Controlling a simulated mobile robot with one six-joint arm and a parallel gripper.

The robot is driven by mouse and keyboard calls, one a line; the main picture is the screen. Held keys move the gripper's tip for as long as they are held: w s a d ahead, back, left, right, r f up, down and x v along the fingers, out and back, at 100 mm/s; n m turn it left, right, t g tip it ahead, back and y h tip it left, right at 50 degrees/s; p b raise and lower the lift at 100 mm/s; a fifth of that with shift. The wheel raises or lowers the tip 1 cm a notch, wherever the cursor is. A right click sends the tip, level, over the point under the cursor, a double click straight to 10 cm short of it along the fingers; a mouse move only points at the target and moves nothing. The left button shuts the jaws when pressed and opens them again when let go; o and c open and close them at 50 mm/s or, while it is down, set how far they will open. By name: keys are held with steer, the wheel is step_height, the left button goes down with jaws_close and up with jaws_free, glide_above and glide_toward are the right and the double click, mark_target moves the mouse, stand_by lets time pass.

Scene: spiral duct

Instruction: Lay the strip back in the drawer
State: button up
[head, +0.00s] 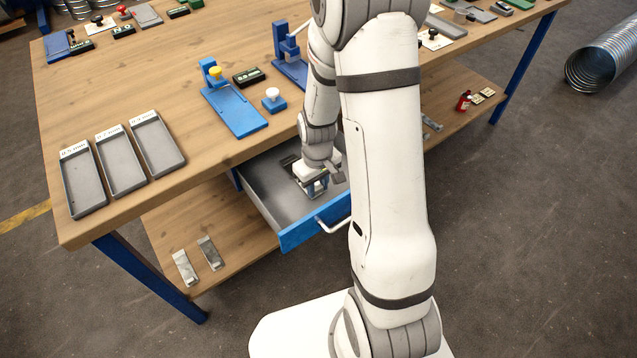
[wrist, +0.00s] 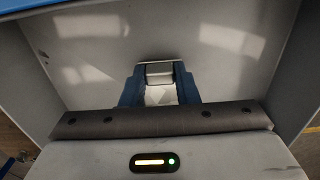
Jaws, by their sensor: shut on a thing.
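The open drawer (head: 283,238) under the worktop has a blue front, a light handle and a grey inside. My gripper (head: 317,188) reaches down into it, near its right side in the head view. In the wrist view the blue fingers of my gripper (wrist: 159,80) are shut on a small grey metal piece, the strip (wrist: 159,72). Only a short part of the strip shows between the fingers. The pale drawer floor (wrist: 90,55) lies beyond them. I cannot tell whether the strip touches the floor.
Three grey labelled trays (head: 122,160) stand on the worktop's left. A blue fixture (head: 235,110) and a blue block with a white knob (head: 273,100) stand above the drawer. Two metal pieces (head: 197,260) lie on the lower shelf. The drawer walls stand close around my gripper.

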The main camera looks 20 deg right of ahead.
steer(key=o, duration=1)
steer(key=shift+o, duration=0.7)
steer(key=o, duration=0.4)
steer(key=shift+o, duration=0.2)
steer(key=shift+r+p, duration=2.5)
steer(key=shift+r, duration=1.05)
